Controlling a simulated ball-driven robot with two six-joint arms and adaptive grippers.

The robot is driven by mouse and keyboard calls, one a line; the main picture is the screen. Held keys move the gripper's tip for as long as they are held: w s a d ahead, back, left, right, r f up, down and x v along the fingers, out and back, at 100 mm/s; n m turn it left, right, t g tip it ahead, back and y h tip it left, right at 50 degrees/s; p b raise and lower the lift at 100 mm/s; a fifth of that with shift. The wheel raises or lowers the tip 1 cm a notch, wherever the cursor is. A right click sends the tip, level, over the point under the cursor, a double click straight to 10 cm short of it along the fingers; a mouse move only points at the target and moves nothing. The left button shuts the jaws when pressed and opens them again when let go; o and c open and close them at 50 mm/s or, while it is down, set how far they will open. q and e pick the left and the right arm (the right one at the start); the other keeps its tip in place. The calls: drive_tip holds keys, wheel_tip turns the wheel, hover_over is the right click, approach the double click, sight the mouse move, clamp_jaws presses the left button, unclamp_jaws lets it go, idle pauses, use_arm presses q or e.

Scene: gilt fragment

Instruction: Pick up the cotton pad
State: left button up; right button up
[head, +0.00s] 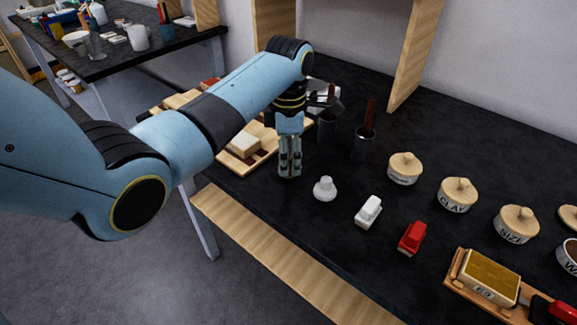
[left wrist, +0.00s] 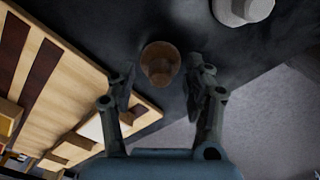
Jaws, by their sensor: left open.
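My left gripper (head: 290,176) points down over the dark bench top, just right of the wooden tray. It is open and empty. In the left wrist view its fingers (left wrist: 163,90) stand apart, with a small round brown piece (left wrist: 160,62) on the bench beyond and between them. In the head view the gripper hides that piece. A white round piece with a knob (head: 325,188) stands to the right of the gripper; it also shows at the top of the left wrist view (left wrist: 243,8). I cannot tell for sure which piece is the cotton pad. My right gripper is out of view.
A wooden tray (head: 235,163) with blocks lies left of the gripper. Dark cups with tools (head: 363,143) stand behind. A white block (head: 368,211), a red block (head: 412,237) and several wooden-lidded jars (head: 458,195) are to the right. A wooden strip (head: 285,252) edges the bench.

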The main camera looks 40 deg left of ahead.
sight(290, 157)
use_arm(q)
drive_tip(key=c, duration=1)
drive_tip(key=shift+r, duration=0.1)
wheel_tip(290, 157, up, 4)
drive_tip(key=shift+d+r, duration=0.1)
drive_tip(key=shift+r, duration=0.05)
drive_tip(key=d+r, duration=0.2)
drive_tip(key=d, duration=0.1)
drive_tip(key=w+d+r+b, duration=0.1)
drive_tip(key=d+r, duration=0.1)
drive_tip(key=d, duration=0.2)
drive_tip(key=d+r, duration=0.2)
drive_tip(key=d, duration=0.2)
drive_tip(key=shift+w+d+r, duration=0.2)
drive_tip(key=shift+w+r, duration=0.1)
drive_tip(key=o, duration=0.3)
clamp_jaws()
